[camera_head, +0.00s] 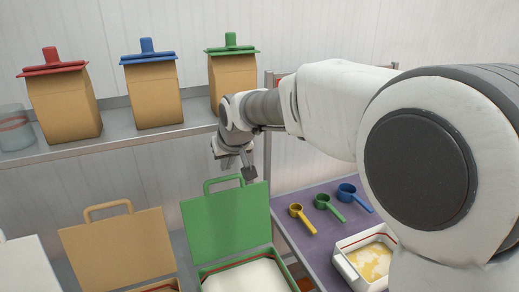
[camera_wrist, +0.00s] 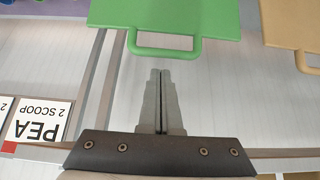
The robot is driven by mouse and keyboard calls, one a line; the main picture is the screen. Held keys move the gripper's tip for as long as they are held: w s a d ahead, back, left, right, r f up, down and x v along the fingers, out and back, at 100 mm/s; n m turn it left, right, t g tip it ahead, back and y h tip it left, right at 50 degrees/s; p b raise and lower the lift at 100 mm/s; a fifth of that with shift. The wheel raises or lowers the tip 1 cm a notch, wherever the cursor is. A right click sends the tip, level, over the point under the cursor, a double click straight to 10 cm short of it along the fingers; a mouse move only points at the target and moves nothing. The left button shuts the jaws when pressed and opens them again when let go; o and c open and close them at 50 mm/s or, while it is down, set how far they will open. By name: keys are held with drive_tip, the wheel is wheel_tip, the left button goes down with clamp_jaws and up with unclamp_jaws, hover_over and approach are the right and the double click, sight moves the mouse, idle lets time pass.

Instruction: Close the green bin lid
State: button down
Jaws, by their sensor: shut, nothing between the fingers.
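The green bin lid (camera_head: 228,222) stands raised, hinged up at the back of the green bin (camera_head: 245,276), which holds white contents. A loop handle (camera_head: 223,184) sits on the lid's top edge. My gripper (camera_head: 248,174) is close to the right of that handle in the head view; I cannot tell whether it touches. In the wrist view, the shut, empty fingers (camera_wrist: 160,73) point toward the green lid (camera_wrist: 170,15). Its handle (camera_wrist: 165,46) lies just beyond the fingertips, with a small gap in the picture.
A tan lid (camera_head: 118,246) stands raised left of the green one; it shows at right in the wrist view (camera_wrist: 292,22). A shelf (camera_head: 110,145) behind holds several bags. Scoops (camera_head: 323,202) and a white container (camera_head: 345,270) sit on the purple surface (camera_head: 300,240) at right.

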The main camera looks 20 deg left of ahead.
drive_tip(key=shift+x, duration=2.65)
drive_tip(key=shift+d+f, duration=0.1)
